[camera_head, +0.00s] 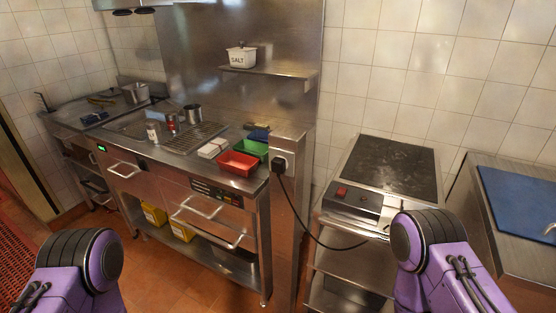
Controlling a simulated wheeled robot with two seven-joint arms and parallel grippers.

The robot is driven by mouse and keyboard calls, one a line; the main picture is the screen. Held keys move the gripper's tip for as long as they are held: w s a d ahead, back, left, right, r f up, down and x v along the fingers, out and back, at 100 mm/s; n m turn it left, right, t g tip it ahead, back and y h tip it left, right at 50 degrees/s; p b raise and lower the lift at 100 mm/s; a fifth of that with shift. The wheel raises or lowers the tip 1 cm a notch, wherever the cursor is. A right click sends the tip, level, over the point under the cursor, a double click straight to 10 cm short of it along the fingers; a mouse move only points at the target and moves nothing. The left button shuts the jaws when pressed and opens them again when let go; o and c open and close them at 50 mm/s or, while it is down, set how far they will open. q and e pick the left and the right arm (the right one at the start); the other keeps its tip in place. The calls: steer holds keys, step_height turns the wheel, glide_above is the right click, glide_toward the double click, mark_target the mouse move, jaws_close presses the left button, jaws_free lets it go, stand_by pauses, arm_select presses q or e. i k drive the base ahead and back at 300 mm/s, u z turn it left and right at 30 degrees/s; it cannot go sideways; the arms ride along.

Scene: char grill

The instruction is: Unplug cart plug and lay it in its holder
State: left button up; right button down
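The black cart plug (279,168) sits in a socket (289,157) on the upper front of a steel post (284,220). Its black cable (312,236) hangs down and curves right to the steel cart (328,228), which has a dark flat top (393,166) and a control panel with a red switch (342,192). I cannot make out the plug's holder; the cart's front right is partly hidden by my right arm. Only purple upper links of my two arms show, at the bottom left and bottom right. Neither gripper is in view.
A steel grill counter (180,165) left of the post carries a red tray (238,163), a green tray (252,150) and several containers. Its door handles stick out. A salt pot (241,56) stands on a wall shelf (268,72). A blue board (518,200) lies on the right counter.

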mark_target(278, 164)
steer(key=u, duration=1.6)
steer(key=i, duration=2.35)
steer(key=z, duration=3.3)
